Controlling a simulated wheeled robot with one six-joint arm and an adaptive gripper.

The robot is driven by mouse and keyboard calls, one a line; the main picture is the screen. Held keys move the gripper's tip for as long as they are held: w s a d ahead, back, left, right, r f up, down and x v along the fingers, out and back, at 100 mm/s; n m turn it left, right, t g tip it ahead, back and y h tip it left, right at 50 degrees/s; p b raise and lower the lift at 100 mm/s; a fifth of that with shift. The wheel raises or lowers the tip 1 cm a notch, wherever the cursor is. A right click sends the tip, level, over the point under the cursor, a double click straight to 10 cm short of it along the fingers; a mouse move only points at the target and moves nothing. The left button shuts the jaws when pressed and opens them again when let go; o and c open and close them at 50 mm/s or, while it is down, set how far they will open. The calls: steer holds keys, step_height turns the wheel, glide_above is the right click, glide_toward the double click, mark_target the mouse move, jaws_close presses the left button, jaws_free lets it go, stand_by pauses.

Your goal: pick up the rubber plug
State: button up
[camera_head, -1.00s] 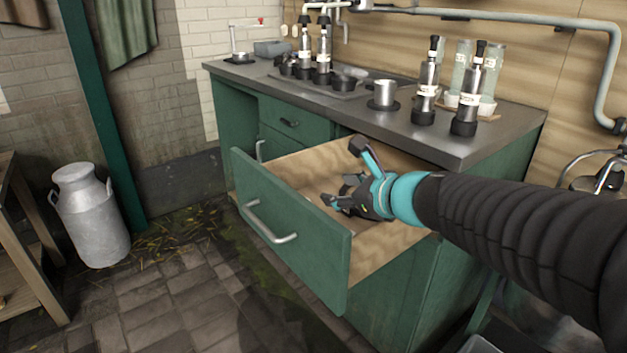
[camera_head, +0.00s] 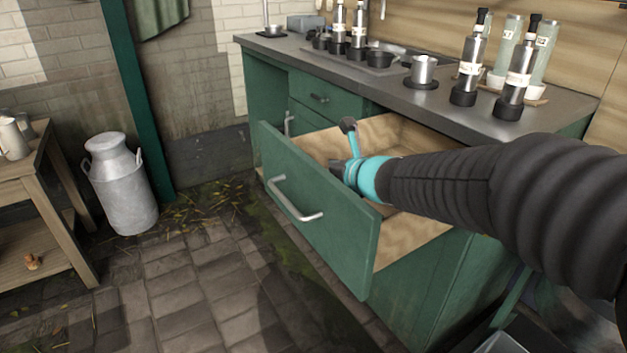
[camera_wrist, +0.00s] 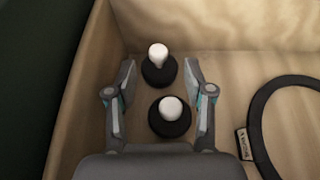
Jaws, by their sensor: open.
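In the wrist view two round black pieces with white knobs lie in the drawer, one farther (camera_wrist: 157,75) and one nearer (camera_wrist: 169,122). They look like plugs; I cannot tell which one the task means. My gripper (camera_wrist: 158,68) is open, with one finger on each side of this pair and wood showing between fingers and pieces. In the head view my gripper (camera_head: 340,168) is down inside the open green drawer (camera_head: 320,225). Its fingers are mostly hidden by the drawer front, and the pieces are not visible there.
A black ring with a tag (camera_wrist: 256,125) lies right of my gripper in the drawer. The drawer's side wall (camera_wrist: 80,95) is close on the left. Bottles (camera_head: 515,75) and a metal cup (camera_head: 422,70) stand on the counter (camera_head: 440,105) above.

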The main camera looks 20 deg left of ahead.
steer(key=shift+x, duration=3)
steer(key=shift+s, duration=0.1)
jaws_close()
